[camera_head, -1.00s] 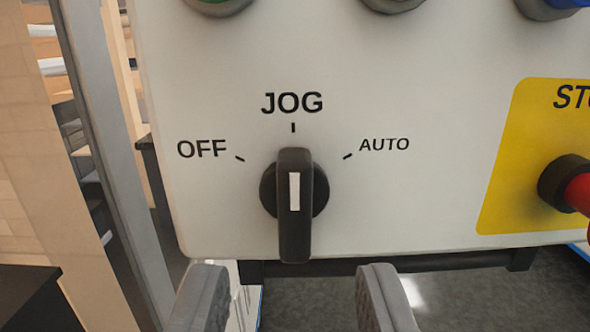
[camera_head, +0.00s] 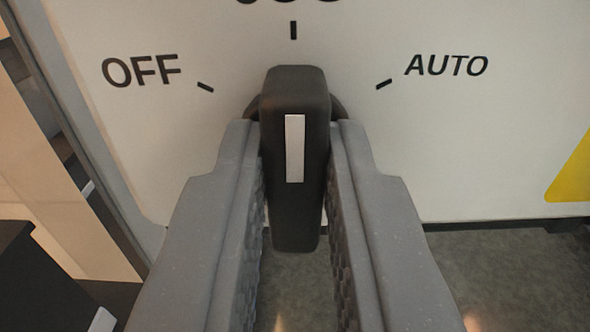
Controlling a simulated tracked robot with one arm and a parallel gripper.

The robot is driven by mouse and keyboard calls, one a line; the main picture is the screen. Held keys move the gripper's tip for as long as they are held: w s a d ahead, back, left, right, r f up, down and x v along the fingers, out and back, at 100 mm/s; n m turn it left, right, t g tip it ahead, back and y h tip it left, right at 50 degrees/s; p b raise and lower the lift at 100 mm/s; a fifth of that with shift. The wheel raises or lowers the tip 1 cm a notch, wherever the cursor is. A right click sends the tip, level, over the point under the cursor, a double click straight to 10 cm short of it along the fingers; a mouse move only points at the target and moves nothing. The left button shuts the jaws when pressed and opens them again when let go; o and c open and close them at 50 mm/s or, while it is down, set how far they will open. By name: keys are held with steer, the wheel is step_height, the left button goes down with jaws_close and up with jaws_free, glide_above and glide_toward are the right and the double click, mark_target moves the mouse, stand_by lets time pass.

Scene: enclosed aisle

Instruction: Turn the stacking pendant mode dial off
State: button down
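The mode dial (camera_head: 294,215) is a black bar-shaped knob with a white pointer stripe on the light panel. Its stripe is upright and lines up with the top tick, under the partly cut-off JOG label. The OFF label (camera_head: 141,71) is at its upper left and the AUTO label (camera_head: 446,65) at its upper right. My gripper (camera_head: 295,135) has one grey finger on each side of the knob, with its tips near the panel. The fingers are drawn in against the knob's sides. The dial's round base is mostly hidden behind knob and fingers.
The pendant panel (camera_head: 480,150) ends just below the dial, with grey floor under it. A yellow plate (camera_head: 575,180) shows at the right edge. A grey post (camera_head: 85,130) and a dark box (camera_head: 40,280) stand at the left.

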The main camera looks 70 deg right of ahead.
steer(key=shift+a+n+b, duration=0.1)
steer(key=shift+n+b, duration=0.2)
steer(key=shift+b, duration=0.1)
steer(key=shift+f+n+b, duration=0.1)
steer(key=shift+n+b, duration=0.7)
steer(key=shift+b, duration=0.4)
steer(key=n+b, duration=0.2)
steer(key=n, duration=0.1)
steer(key=shift+w+n+b, duration=0.15)
steer(key=shift+n+b, duration=0.15)
steer(key=shift+b, duration=0.1)
steer(key=shift+n, duration=0.9)
steer(key=shift+r+n, duration=0.2)
steer(key=shift+n, duration=0.3)
steer(key=shift+w+a+n, duration=0.1)
steer(key=shift+a+n, duration=0.1)
steer(key=shift+n, duration=0.3)
steer(key=shift+f+n+p, duration=0.15)
steer(key=shift+n+p, duration=0.3)
steer(key=shift+n, duration=1.05)
